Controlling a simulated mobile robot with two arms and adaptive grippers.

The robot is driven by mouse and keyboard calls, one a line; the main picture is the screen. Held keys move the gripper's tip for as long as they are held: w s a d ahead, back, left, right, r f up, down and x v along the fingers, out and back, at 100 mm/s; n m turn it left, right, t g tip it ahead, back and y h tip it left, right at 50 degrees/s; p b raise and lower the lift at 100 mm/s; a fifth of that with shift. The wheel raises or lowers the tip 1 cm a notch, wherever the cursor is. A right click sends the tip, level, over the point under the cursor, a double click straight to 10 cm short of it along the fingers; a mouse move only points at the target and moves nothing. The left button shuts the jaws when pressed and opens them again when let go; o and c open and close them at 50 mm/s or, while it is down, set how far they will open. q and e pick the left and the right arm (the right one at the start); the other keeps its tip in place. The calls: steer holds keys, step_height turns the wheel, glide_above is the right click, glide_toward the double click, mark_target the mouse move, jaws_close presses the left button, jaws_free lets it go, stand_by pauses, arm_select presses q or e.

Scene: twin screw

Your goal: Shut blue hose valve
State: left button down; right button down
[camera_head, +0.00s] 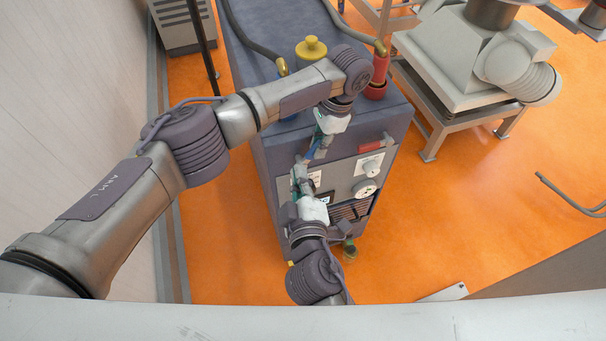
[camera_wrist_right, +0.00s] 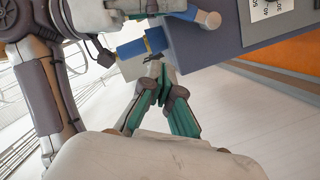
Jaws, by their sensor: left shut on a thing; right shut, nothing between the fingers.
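The blue valve is on the upper front of the grey cabinet (camera_head: 270,160). Its blue lever (camera_head: 312,152) is small and partly hidden by my left gripper in the head view. In the right wrist view the blue lever (camera_wrist_right: 184,13) shows at the top, near a blue pipe piece with brass rings (camera_wrist_right: 138,48). My left gripper (camera_head: 320,145) reaches down over the front edge and appears shut on the blue lever. My right gripper (camera_head: 300,170) is shut and empty just below. In the right wrist view its green fingers (camera_wrist_right: 160,78) meet close under the blue pipe piece.
A red lever (camera_head: 371,147) sits right of the blue one, above white dials (camera_head: 365,187). A machine on a stand (camera_head: 470,60) is at right.

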steer(key=w+f, duration=0.1)
steer(key=w, duration=0.1)
steer(key=w+d+f, duration=0.1)
steer(key=w, duration=0.2)
steer(key=w+d+f, duration=0.1)
steer(key=w, duration=0.2)
steer(key=shift+w+d+f, duration=0.15)
steer(key=shift+w+f, duration=0.05)
steer(key=shift+f, duration=0.1)
